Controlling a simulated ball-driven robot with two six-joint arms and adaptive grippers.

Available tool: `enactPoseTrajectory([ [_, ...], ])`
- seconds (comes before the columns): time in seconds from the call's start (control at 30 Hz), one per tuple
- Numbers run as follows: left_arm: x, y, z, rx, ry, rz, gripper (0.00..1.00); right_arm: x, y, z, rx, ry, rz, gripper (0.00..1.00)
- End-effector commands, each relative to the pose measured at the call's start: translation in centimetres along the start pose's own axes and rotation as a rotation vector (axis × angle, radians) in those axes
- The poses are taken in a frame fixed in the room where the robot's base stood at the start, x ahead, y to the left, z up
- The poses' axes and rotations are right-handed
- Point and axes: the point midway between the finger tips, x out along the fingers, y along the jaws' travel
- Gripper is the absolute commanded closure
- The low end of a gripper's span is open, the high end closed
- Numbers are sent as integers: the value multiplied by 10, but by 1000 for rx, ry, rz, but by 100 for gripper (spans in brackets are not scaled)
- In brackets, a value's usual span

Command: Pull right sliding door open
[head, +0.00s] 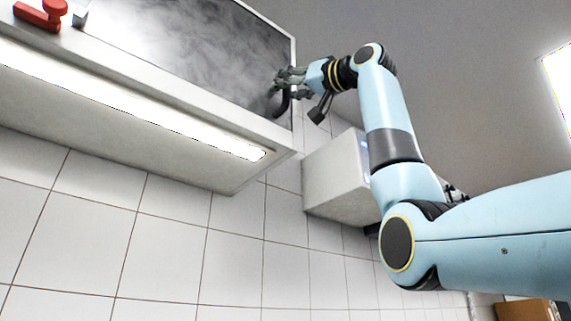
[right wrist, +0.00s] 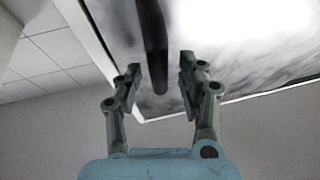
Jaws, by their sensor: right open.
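The right sliding door (head: 190,50) is a smoky grey, glossy panel on the front of a wall cabinet (head: 150,82), in the upper part of the head view. A dark curved handle (head: 282,104) sits near its right end. My right gripper (head: 285,84) is at that handle. In the right wrist view the dark handle (right wrist: 153,45) hangs between the two fingers of my right gripper (right wrist: 160,78). The fingers are apart, with a gap on both sides of the handle. My left gripper is not in view.
A lit strip (head: 130,100) runs along the cabinet's underside. A red object (head: 42,14) is at the top left. Open space lies right of the cabinet.

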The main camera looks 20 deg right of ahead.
Motion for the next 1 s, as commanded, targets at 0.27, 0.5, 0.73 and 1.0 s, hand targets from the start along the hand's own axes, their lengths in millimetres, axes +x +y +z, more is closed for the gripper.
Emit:
enactPoseTrajectory([
  [0.27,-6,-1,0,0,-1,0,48,10,0,2,-1,-1,1,60],
  [0.5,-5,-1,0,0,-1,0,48,10,0,2,0,-1,1,74],
  [0.73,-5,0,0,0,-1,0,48,10,0,1,0,-1,1,100],
  [1.0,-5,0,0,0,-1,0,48,10,1,1,0,0,2,100],
])
